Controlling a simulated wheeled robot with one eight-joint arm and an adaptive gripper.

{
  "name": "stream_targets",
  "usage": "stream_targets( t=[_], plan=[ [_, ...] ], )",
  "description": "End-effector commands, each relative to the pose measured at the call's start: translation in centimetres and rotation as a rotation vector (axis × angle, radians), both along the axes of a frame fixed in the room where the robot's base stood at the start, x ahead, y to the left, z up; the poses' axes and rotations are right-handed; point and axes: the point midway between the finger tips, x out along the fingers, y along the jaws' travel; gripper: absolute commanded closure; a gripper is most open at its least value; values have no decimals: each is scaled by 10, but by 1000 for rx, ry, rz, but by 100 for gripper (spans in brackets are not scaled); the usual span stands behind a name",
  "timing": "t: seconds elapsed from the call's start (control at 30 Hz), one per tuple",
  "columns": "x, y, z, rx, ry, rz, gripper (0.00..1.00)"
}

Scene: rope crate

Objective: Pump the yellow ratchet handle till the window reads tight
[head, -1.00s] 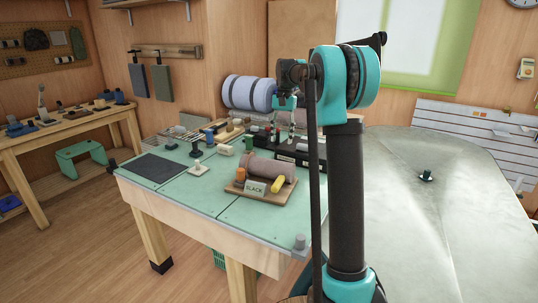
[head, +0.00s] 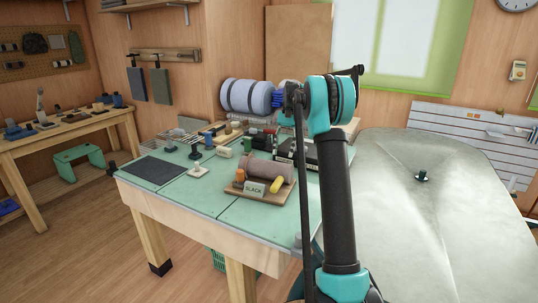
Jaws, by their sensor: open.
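The ratchet unit stands on a small wooden board (head: 236,189) near the front of the green-topped bench. Its yellow handle (head: 277,184) lies low at the right side, beside a brownish-grey roll (head: 268,168). The window (head: 255,190) on the front reads SLACK. An orange knob (head: 240,175) stands at the left of the roll. My gripper (head: 286,117) is small and partly hidden behind my arm, above the back of the bench. It is open, well up and away from the handle, and touches nothing that I can see.
A dark pad (head: 154,168) lies at the bench's left. A dark box (head: 310,155) is at the back right. A large pale sheet (head: 400,215) spreads on the right. The bench's front left is clear.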

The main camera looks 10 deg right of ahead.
Motion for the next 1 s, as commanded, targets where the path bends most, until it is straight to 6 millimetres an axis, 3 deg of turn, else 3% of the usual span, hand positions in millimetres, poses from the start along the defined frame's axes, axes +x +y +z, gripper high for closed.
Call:
stream_targets(
  t=[0.4,1.0],
  plan=[
    [-33,18,-67,1,4,3,53],
    [-63,34,-78,-203,-367,4,53]
  ],
)
